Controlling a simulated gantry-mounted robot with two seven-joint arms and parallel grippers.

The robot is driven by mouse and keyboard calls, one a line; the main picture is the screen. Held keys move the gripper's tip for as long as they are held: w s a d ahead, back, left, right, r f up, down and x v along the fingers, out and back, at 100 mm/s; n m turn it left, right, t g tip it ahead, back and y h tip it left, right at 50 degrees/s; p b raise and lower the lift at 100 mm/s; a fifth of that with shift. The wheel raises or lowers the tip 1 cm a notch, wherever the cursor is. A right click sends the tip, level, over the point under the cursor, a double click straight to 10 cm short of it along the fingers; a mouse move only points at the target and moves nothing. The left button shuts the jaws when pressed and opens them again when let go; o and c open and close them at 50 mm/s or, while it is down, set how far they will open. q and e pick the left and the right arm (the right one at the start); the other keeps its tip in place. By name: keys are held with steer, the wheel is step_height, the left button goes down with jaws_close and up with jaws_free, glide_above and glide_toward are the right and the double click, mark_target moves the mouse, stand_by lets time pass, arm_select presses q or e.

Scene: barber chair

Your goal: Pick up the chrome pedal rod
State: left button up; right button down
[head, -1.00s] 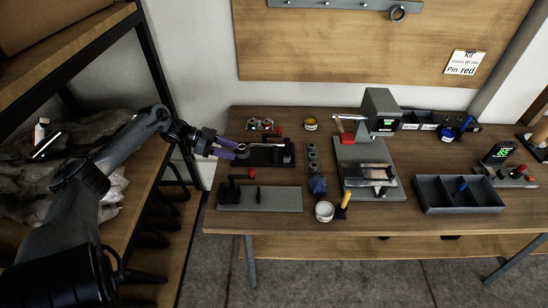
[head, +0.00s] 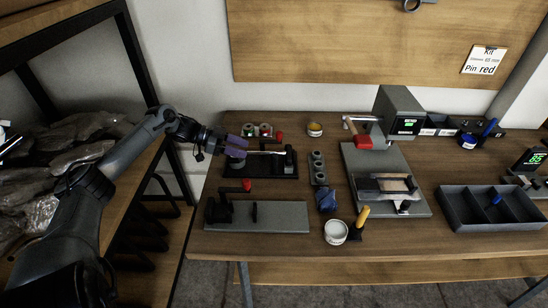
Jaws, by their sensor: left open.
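The chrome pedal rod (head: 268,152) shows as a thin, bright bar lying across a black holder tray (head: 262,171) at the left of the workbench. My left gripper (head: 238,146), with purple fingers, is open at the rod's left end. The fingers overlap that end in the picture, so I cannot tell whether they touch it. My right gripper is not in view.
A grey plate with a red-knobbed clamp (head: 270,216) lies in front of the tray. A grey holed block (head: 318,168), blue cloth (head: 326,201) and white cup (head: 336,231) stand to the right. A grey press (head: 398,113) and divided bin (head: 462,222) are farther right.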

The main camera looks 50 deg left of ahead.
mark_target(258, 151)
arm_select(q)
steer(key=shift+w+d+f+b, duration=0.1)
steer(key=shift+w+f+b, duration=0.1)
steer(key=shift+w+b, duration=0.15)
steer(key=b+x, duration=0.2)
steer(key=x, duration=0.1)
steer(key=shift+w, duration=0.4)
steer(key=shift+w+d+f, duration=0.2)
steer(key=shift+w+d, duration=0.1)
steer(key=shift+c, duration=0.2)
steer(key=shift+r, duration=0.1)
jaws_close()
